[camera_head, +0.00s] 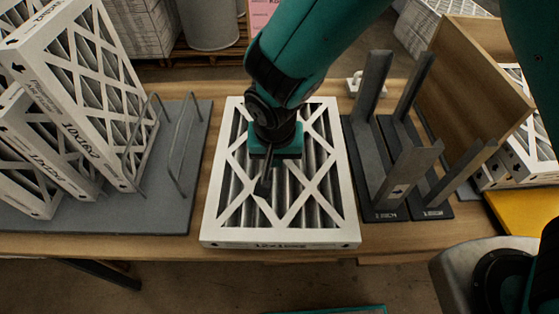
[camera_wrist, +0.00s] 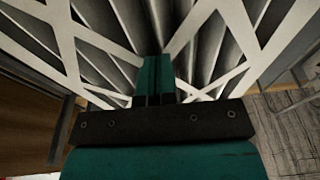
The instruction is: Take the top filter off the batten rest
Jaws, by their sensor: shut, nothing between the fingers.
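A white-framed pleated filter (camera_head: 282,240) lies flat in the middle of the bench, its lattice face up. Whatever it rests on is hidden beneath it, so I cannot see a batten rest or tell whether another filter is under it. My gripper (camera_head: 264,188) is above the middle of the filter, pointing down, shut and empty. In the wrist view, my gripper's fingers (camera_wrist: 154,80) are together over the lattice and dark pleats of the filter (camera_wrist: 215,40). I cannot tell whether the fingertips touch it.
Left, several filters (camera_head: 85,85) lean in a grey rack with wire hoops (camera_head: 180,150). Right of the filter stand dark upright holders (camera_head: 385,170) and a wooden box (camera_head: 470,80) by a yellow surface (camera_head: 525,212). A narrow strip of bench (camera_head: 215,150) is bare left of the filter.

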